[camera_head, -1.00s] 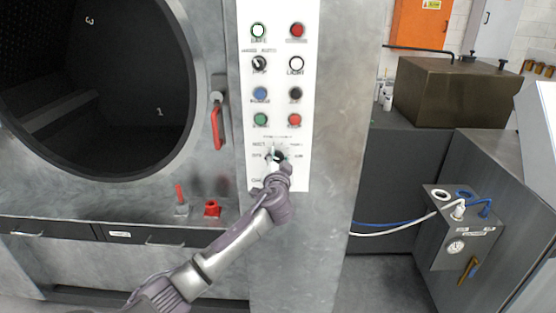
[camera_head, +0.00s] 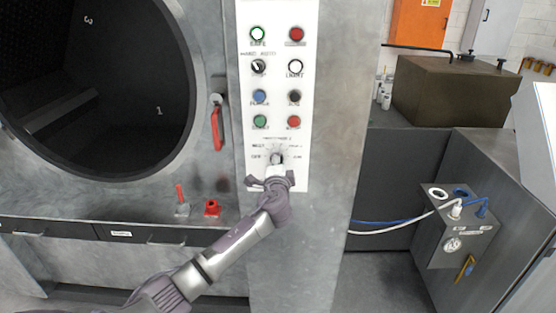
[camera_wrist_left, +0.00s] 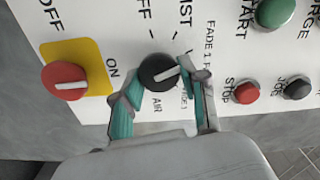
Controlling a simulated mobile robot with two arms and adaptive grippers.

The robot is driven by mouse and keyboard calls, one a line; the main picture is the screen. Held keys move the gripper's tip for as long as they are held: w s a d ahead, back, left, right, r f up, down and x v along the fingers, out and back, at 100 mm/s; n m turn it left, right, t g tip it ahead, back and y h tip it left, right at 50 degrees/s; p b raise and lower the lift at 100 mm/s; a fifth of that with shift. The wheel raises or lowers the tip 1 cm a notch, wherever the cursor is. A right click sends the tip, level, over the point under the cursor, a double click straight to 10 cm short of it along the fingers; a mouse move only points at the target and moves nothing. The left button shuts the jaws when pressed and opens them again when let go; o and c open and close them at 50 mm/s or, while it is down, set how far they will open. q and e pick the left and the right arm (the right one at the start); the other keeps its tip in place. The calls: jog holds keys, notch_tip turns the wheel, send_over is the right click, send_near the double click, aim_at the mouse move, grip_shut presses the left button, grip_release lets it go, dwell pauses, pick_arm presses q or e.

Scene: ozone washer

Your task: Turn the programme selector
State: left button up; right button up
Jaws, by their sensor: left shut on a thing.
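The programme selector is a round black knob with a pale pointer line, in the left wrist view (camera_wrist_left: 159,72). It sits low on the white control panel (camera_head: 285,80), among printed labels such as OFF, AIR and FADE. My left gripper (camera_wrist_left: 160,98) has its teal-padded fingers on either side of the knob and is shut on it. In the head view my left gripper (camera_head: 277,168) reaches the panel's lower part and covers most of the knob. My right gripper is in neither view.
A red switch on a yellow plate (camera_wrist_left: 68,80) sits beside the selector. Red (camera_wrist_left: 246,91) and green (camera_wrist_left: 275,11) buttons are on its other side. The open round drum (camera_head: 95,90) and a red door handle (camera_head: 217,125) are left of the panel.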

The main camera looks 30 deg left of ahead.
pick_arm(q)
jog(key=shift+f, duration=0.1)
dwell(0.4)
jog(key=o, duration=1.1)
jog(key=v, duration=1.2)
